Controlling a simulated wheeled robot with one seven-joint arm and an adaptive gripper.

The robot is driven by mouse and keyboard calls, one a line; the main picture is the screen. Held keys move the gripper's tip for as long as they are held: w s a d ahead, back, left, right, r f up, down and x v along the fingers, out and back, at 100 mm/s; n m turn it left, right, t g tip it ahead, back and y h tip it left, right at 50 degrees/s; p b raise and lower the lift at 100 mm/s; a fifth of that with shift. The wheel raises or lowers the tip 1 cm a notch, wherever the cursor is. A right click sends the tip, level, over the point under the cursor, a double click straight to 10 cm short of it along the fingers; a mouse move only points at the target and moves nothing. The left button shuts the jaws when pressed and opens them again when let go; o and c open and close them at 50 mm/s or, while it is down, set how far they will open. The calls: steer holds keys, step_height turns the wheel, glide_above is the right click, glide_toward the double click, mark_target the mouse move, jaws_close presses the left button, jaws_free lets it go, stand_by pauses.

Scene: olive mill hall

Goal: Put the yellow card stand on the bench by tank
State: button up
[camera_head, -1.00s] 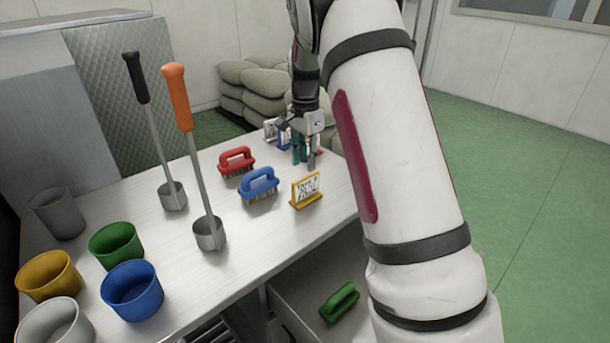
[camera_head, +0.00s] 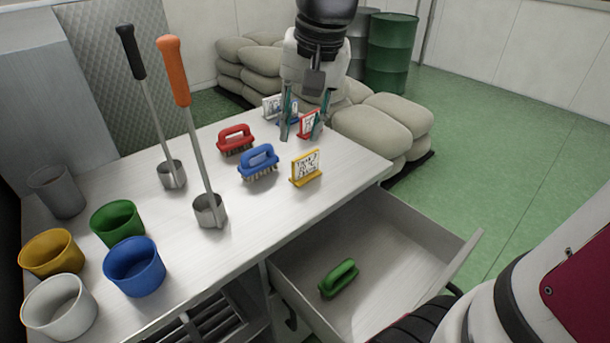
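The yellow card stand (camera_head: 306,168) stands upright on the bench (camera_head: 260,225) near its right edge, to the right of the blue brush. Its white card bears dark writing that I cannot fully read. My gripper (camera_head: 302,134) points down above the far right part of the bench, behind the yellow stand and apart from it. Its fingers are spread open, close to a red card stand (camera_head: 309,123). Nothing shows held between them. A blue card stand (camera_head: 287,115) and a grey one (camera_head: 271,106) stand behind, partly hidden. I cannot make out a tank.
A red brush (camera_head: 236,140) and a blue brush (camera_head: 258,163) sit mid-bench. Two long-handled scoops (camera_head: 211,210) stand left of them, and several coloured cups (camera_head: 134,266) are at the front left. An open drawer (camera_head: 390,250) holding a green brush (camera_head: 339,278) juts out right. Sacks (camera_head: 385,125) lie behind.

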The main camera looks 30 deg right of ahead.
steer(key=s+a+f+n+t, duration=0.1)
steer(key=s+a+n, duration=0.1)
steer(key=s, duration=0.5)
steer(key=s+a+f+n+t, duration=0.1)
steer(key=s+a+n, duration=0.1)
steer(key=s+n, duration=0.2)
steer(key=s, duration=0.3)
steer(key=shift+s+f+n+h, duration=0.15)
steer(key=shift+f+n+h, duration=0.15)
steer(key=shift+h, duration=0.1)
